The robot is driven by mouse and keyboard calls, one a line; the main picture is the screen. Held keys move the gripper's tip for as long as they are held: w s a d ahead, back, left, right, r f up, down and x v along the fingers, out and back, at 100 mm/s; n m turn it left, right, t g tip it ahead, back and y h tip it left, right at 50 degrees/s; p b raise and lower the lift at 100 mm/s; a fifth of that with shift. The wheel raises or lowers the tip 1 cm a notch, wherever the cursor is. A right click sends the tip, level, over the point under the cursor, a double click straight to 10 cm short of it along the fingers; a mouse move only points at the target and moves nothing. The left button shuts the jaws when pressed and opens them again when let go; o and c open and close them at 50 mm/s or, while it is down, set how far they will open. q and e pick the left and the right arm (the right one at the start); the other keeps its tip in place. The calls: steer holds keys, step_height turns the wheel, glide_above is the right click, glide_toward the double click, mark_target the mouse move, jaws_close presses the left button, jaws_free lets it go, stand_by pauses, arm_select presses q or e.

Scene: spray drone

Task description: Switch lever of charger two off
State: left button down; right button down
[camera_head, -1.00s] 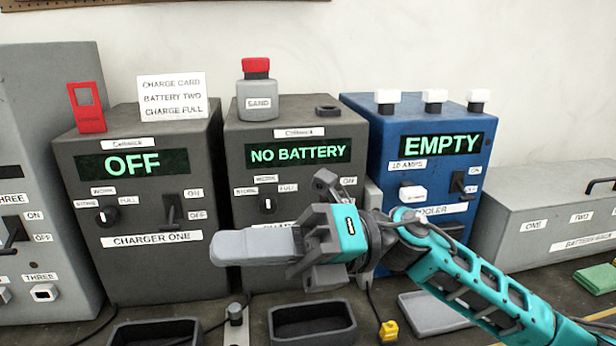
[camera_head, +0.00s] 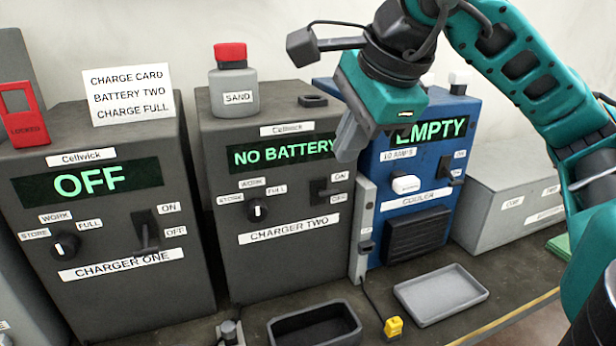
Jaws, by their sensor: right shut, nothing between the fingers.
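Charger two (camera_head: 270,270) is the dark grey box in the middle, and its green display (camera_head: 284,151) reads NO BATTERY. Its small dark lever (camera_head: 328,190) is at the right of its front, between the ON and OFF labels; its handle points outward, and I cannot tell its exact position. My right gripper (camera_head: 349,142) comes in from the upper right. It is shut and empty, its grey fingers pointing down in front of the gap between charger two and the blue cooler, above and right of the lever, apparently apart from it. My left gripper is not in view.
Charger one (camera_head: 190,285), reading OFF, stands left. The blue cooler (camera_head: 385,165), reading EMPTY, stands right, partly behind my arm. A sand bottle (camera_head: 234,88) stands on charger two. A black tray (camera_head: 315,325), a grey tray (camera_head: 440,295) and a yellow plug (camera_head: 393,327) lie in front.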

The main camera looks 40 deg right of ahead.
steer(key=shift+d+r+h, duration=0.6)
steer(key=shift+d+r, duration=0.15)
steer(key=shift+d, duration=0.3)
steer(key=shift+f, duration=0.1)
glide_toward(329, 193)
steer(key=b+x, duration=0.1)
steer(key=x, duration=0.6)
